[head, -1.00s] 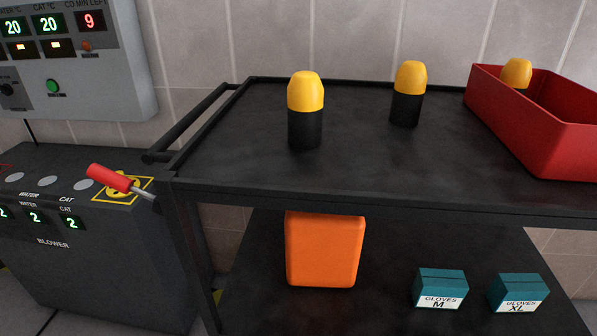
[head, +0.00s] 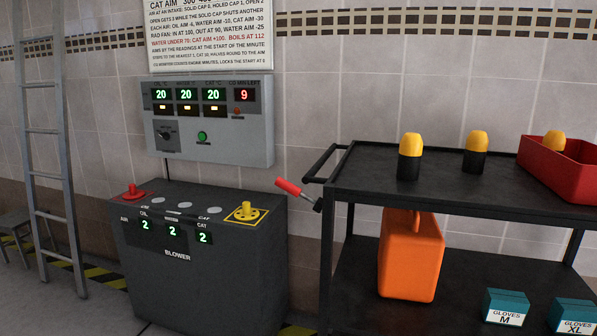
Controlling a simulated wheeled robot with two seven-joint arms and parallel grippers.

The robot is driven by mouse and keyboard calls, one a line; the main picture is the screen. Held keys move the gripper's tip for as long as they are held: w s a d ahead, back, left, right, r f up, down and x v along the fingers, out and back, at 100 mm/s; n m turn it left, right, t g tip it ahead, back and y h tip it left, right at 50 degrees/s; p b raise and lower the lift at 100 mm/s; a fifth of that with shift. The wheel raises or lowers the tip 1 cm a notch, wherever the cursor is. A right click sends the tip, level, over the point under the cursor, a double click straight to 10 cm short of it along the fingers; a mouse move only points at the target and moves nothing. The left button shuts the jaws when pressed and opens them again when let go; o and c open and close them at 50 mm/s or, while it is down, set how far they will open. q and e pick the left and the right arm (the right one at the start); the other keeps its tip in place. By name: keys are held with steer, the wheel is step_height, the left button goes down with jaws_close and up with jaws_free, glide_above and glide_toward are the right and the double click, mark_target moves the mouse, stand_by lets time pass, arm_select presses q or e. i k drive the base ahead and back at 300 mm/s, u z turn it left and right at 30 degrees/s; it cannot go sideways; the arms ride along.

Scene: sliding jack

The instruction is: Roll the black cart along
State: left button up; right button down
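The black cart (head: 452,186) stands at the right with two shelves; its right end is cut off by the frame. Its push handle (head: 322,163) sticks out at the left end of the top shelf. A red-handled lever (head: 288,187) juts out to the left below the handle. On the top shelf are yellow-and-black bottles (head: 410,157) and a red tray (head: 562,170). On the lower shelf are an orange canister (head: 411,255) and teal glove boxes (head: 506,307). Neither of my grippers is in view.
A dark grey blower box (head: 190,262) stands left of the cart, with a red cap (head: 133,191) and a yellow holed cap (head: 246,212) on top. A control panel (head: 210,120) hangs above it. A ladder (head: 50,150) and stool (head: 14,226) are at the left.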

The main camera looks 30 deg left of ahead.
mark_target(349, 304)
steer(key=u, duration=0.9)
steer(key=i, duration=0.9)
steer(key=z, duration=0.35)
